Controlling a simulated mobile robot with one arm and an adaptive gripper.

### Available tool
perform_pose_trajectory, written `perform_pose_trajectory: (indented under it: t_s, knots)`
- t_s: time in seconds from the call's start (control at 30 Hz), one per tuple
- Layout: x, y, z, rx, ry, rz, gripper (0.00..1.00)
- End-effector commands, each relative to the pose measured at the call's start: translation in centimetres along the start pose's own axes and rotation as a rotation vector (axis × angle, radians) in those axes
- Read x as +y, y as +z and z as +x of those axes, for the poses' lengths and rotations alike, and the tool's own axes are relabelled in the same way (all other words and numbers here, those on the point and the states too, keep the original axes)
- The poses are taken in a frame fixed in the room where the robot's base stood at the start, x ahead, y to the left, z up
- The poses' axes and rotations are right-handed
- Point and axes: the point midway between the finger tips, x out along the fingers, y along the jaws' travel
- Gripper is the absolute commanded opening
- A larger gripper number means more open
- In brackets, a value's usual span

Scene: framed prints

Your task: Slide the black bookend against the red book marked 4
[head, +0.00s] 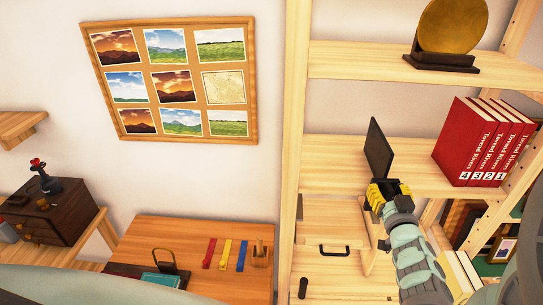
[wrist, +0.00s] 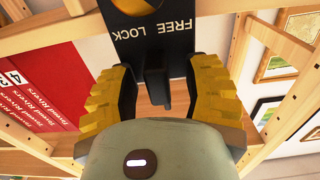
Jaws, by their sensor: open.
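The black bookend (head: 379,148) stands upright on the middle shelf, left of the red books with a clear gap between. The red book marked 4 (head: 452,140) is the leftmost of the red row; its spine shows at the left of the wrist view (wrist: 14,82). My gripper (head: 388,190) is at the shelf's front edge, just below the bookend in the picture. In the wrist view my open gripper (wrist: 158,78) has its yellow fingers either side of a dark lever beneath the bookend's plate (wrist: 150,38) lettered FREE LOCK. Contact with the lever cannot be told.
Red books marked 3, 2 and 1 (head: 506,143) stand right of book 4. The shelf (head: 335,165) is bare left of the bookend. A gold disc (head: 452,25) stands on the shelf above. A wooden post (head: 293,130) borders the shelf at left.

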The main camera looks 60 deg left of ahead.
Motion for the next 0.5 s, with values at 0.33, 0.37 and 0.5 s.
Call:
perform_pose_trajectory:
  t_s: [0.33, 0.37, 0.5]
  knots:
    - [0.11, 0.04, -0.01, -0.001, 0.003, 0.000, 0.44]
    - [0.12, 0.04, -0.01, -0.001, 0.003, 0.000, 0.41]
    - [0.12, 0.04, -0.02, -0.001, 0.003, 0.000, 0.27]
